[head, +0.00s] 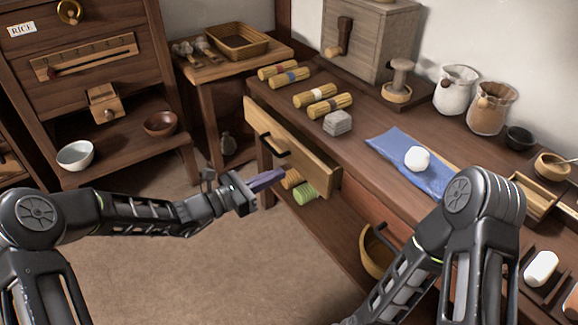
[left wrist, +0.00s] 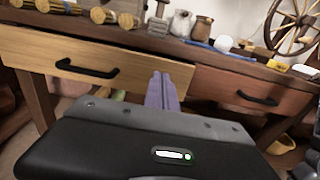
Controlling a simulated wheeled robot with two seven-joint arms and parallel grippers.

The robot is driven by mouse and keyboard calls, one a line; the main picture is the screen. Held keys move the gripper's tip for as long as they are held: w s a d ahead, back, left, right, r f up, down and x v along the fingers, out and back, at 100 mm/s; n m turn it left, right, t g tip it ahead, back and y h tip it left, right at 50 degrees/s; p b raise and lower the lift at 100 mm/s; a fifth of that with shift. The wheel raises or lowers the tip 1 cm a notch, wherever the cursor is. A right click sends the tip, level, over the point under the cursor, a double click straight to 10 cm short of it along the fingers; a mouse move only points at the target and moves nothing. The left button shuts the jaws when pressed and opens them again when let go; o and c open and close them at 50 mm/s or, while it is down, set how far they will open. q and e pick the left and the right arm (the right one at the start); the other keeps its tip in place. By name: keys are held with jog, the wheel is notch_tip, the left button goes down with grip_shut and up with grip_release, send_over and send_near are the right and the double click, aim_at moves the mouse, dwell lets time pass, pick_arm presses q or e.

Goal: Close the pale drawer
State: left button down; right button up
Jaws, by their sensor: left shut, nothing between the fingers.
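The pale drawer (head: 310,163) is in the dark wooden bench and stands pulled out, its front apart from the bench edge in the head view. It has a black bar handle (head: 274,147). In the left wrist view the pale front (left wrist: 30,48) and its handle (left wrist: 87,69) face me. My left gripper (head: 281,174), with purple fingers, is shut and empty, just in front of and below the drawer front; its fingers (left wrist: 162,88) overlap the front's right part in the left wrist view. Contact cannot be told. My right arm shows, but its gripper is out of view.
A reddish drawer (left wrist: 250,88) sits right of the pale one. Green and yellow rolls (head: 305,193) and a yellow basket (head: 376,252) lie low under the bench. A side table (head: 270,52) stands behind left. The bench top holds rolls, a blue cloth (head: 430,176) and jars. Floor in front is clear.

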pick_arm(q)
jog(key=p+v, duration=0.1)
jog(key=v, duration=0.5)
